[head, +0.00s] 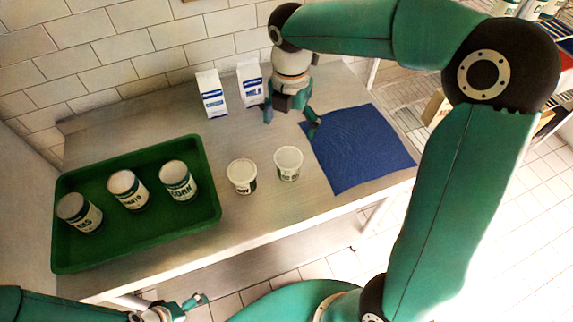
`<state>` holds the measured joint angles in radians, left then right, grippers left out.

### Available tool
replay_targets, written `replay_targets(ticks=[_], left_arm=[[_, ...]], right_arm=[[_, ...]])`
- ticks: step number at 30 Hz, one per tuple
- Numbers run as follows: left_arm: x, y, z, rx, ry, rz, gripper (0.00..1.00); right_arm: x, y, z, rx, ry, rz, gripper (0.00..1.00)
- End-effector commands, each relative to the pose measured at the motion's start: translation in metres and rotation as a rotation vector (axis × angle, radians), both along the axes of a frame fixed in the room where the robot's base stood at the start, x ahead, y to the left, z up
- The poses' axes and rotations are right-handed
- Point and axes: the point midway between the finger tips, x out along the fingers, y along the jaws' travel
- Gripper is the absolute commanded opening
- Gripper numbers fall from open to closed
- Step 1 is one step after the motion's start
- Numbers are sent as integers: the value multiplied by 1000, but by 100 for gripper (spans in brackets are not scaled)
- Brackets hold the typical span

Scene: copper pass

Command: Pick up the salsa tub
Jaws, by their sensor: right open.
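Two small white tubs stand upright on the steel table, the left tub (242,176) and the right tub (288,164). Each has a dark-lettered label, too small to read surely, so I cannot tell which is the salsa tub. My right gripper (291,122) points down with its fingers spread and empty, just behind the right tub in the picture and apart from both tubs. My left gripper (195,304) is low at the bottom edge, in front of the table and away from the tubs. Its jaw opening is unclear.
A green tray (212,200) at the left holds three cans. Two white and blue cartons, the left one (211,94) and the milk carton (250,84), stand at the back near the tiled wall. A blue cloth (360,150) lies flat at the right. The table's front is clear.

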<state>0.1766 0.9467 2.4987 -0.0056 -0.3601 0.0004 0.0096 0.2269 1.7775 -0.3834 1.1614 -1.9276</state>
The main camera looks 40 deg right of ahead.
Motion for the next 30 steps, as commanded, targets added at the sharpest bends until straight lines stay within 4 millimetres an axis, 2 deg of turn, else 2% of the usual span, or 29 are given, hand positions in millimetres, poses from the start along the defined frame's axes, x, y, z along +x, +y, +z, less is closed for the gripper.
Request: replay_targets(ticks=[3, 10, 20, 30], left_arm=[[0, 0, -1, 0, 0, 0, 97], [0, 0, -2, 0, 0, 0, 97], [0, 0, -1, 0, 0, 0, 97], [0, 0, 1, 0, 0, 0, 97]], right_arm=[[0, 2, -28, 1, 7, 3, 94], [0, 2, -73, 0, 6, 4, 94], [0, 4, -97, 0, 4, 6, 94], [-3, 7, -139, 0, 2, 6, 94]])
